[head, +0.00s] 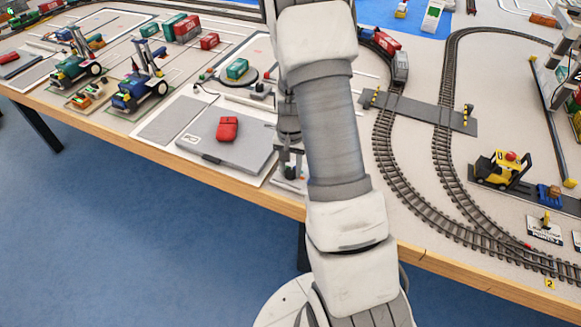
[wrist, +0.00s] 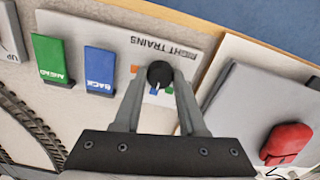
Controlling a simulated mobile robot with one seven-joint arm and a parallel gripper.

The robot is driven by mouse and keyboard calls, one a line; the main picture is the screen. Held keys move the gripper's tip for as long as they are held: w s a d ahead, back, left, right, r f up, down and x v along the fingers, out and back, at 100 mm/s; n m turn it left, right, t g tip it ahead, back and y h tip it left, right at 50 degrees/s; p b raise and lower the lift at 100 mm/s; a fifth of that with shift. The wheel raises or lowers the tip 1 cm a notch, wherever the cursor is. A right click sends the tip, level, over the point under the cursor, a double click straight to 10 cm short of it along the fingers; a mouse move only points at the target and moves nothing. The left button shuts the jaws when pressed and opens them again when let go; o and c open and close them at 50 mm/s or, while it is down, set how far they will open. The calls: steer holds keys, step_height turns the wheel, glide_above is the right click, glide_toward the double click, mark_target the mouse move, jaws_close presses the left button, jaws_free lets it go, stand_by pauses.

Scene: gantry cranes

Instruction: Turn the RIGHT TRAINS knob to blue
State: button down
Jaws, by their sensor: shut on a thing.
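The RIGHT TRAINS knob (wrist: 159,73) is a small black round knob with a pale pointer line, on a white panel (wrist: 120,38) whose lettering appears upside down in the wrist view. Small orange, blue and green marks surround it. The pointer line is toward the lower edge of the knob in the wrist view, near the blue mark (wrist: 153,91). My gripper (wrist: 161,77) has a finger on each side of the knob and is shut on it. In the head view my arm hides the knob and most of the gripper.
Beside the knob are a green AHEAD paddle (wrist: 53,60) and a blue BACK paddle (wrist: 99,69). A grey plate (wrist: 245,105) with a red object (wrist: 286,144) lies on the other side. Train tracks (head: 383,158) run right of my arm.

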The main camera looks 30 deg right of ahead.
mark_target(290, 171)
stand_by(0.3)
steer(key=shift+c, duration=2.3)
jaws_free()
step_height(290, 171, up, 18)
steer(key=p, duration=0.2)
steer(key=shift+f, duration=0.25)
